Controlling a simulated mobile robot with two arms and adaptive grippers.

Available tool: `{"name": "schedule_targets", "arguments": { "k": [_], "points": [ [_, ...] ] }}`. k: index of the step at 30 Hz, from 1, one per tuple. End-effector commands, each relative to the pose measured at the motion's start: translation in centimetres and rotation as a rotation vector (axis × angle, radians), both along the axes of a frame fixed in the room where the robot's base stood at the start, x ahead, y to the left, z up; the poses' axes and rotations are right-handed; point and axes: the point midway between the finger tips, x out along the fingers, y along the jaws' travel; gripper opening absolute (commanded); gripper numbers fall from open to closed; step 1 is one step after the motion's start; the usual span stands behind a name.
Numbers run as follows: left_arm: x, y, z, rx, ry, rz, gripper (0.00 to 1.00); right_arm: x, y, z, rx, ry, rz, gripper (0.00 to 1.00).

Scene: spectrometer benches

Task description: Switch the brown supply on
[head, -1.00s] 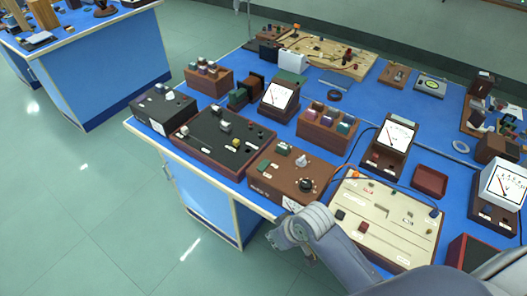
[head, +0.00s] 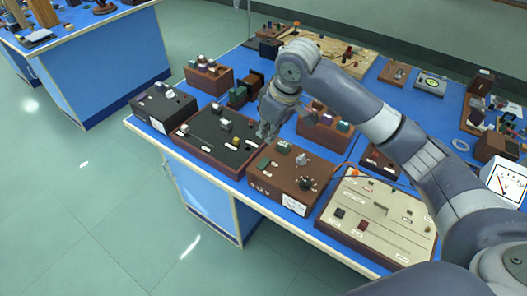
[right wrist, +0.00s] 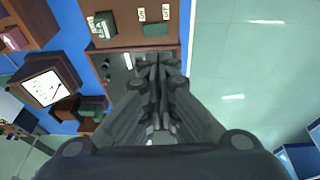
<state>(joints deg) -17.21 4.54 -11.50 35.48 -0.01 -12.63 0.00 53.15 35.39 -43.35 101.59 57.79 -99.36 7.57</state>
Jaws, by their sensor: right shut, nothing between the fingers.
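The brown supply (head: 276,181) stands near the bench's front edge in the head view, with a white knob, a black knob and a small meter on its face. Its top also shows at the upper edge of the right wrist view (right wrist: 125,37). There a green switch (right wrist: 156,29) sits below small white labels, one reading ON; whether it is tipped to on I cannot tell. My right gripper (head: 264,132) is shut and empty, pointing down above the gap between the supply and the black-topped panel. Its fingertips (right wrist: 156,68) appear apart from the switch. My left gripper is not in view.
The black-topped panel (head: 207,140) with several parts stands left of the supply, and a cream board (head: 370,225) stands right. A meter (right wrist: 45,88) shows in the right wrist view. Floor is free before the bench.

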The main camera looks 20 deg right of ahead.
Motion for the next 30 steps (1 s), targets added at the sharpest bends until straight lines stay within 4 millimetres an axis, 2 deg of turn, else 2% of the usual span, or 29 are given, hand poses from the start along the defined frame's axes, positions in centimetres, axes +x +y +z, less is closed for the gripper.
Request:
{"name": "schedule_targets", "arguments": {
  "k": [1, 5, 17, 23, 30],
  "points": [
    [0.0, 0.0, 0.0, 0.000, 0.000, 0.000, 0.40, 0.4, -0.5, 0.8, -0.005, -0.001, -0.009, 0.00],
    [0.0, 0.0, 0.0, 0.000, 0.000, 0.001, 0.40, 0.8, -1.0, 1.6, -0.008, 0.003, -0.015, 0.00],
    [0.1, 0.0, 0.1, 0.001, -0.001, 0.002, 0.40, 0.9, -1.0, 1.4, -0.008, 0.004, -0.016, 0.00],
    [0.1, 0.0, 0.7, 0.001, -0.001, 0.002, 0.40, 1.4, -0.7, -1.0, -0.009, 0.007, -0.016, 0.00],
    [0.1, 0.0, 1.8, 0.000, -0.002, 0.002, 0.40, 2.7, 0.0, -5.9, -0.010, 0.008, -0.016, 0.00]
  ]
}}
